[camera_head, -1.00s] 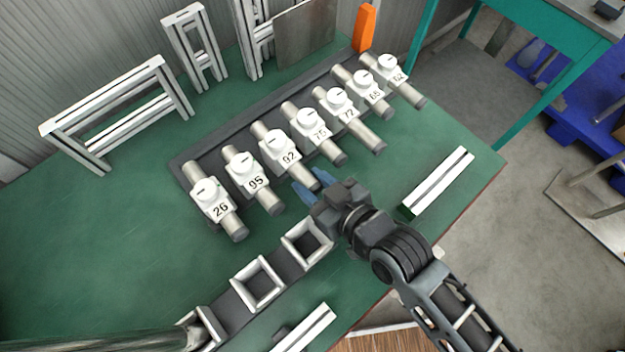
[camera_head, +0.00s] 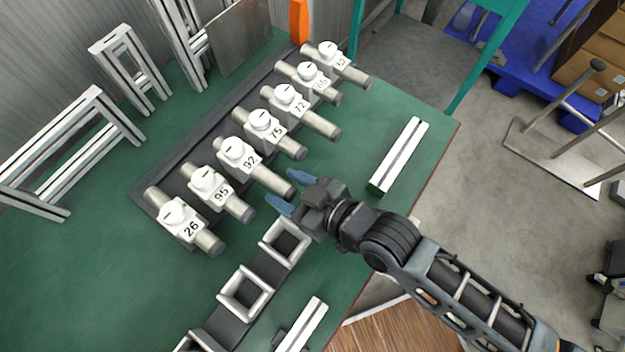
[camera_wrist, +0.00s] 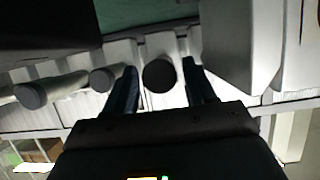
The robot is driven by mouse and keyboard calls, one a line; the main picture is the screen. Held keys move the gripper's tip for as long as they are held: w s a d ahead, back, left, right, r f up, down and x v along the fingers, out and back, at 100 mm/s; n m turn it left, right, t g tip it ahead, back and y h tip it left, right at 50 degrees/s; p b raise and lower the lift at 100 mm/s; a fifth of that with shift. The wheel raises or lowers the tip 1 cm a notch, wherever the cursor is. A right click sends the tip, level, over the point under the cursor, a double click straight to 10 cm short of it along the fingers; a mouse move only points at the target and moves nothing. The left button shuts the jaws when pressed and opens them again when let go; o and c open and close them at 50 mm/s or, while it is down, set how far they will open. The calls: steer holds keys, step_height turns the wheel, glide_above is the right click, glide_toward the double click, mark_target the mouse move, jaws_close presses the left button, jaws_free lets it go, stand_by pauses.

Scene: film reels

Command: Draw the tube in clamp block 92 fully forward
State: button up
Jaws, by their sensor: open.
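Clamp block 92 (camera_head: 239,156) is a white numbered block with a round knob, in the middle of a row of similar blocks. Its grey tube (camera_head: 272,180) runs through it, with the dark end toward my gripper. My gripper (camera_head: 280,187) is open at that front end, its two blue fingers appearing on either side of it. In the wrist view a round dark tube end (camera_wrist: 158,76) shows between the spread fingers, with a gap on both sides. I cannot tell how deep the fingers reach along the tube.
Blocks 95 (camera_head: 208,184) and 75 (camera_head: 264,127) flank it, their tubes close by. White square frames (camera_head: 245,292) on a dark strip lie just below my gripper. A pale profile bar (camera_head: 400,155) lies to the right. Green table is clear between the bar and the row.

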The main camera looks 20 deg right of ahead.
steer(key=shift+a, duration=0.1)
steer(key=shift+w+a, duration=0.65)
steer(key=shift+w, duration=0.25)
steer(key=s+d+r+m+t+h+p, duration=0.1)
steer(key=s+d+r+m+h, duration=0.2)
steer(key=s+d+r, duration=0.5)
steer(key=s+d+r+m+t+h+p, duration=0.2)
steer(key=s+d+r, duration=0.6)
steer(key=s, duration=0.6)
steer(key=shift+s+d+r+m+h, duration=0.4)
steer(key=shift+d+h, duration=0.3)
steer(key=shift+d, duration=0.15)
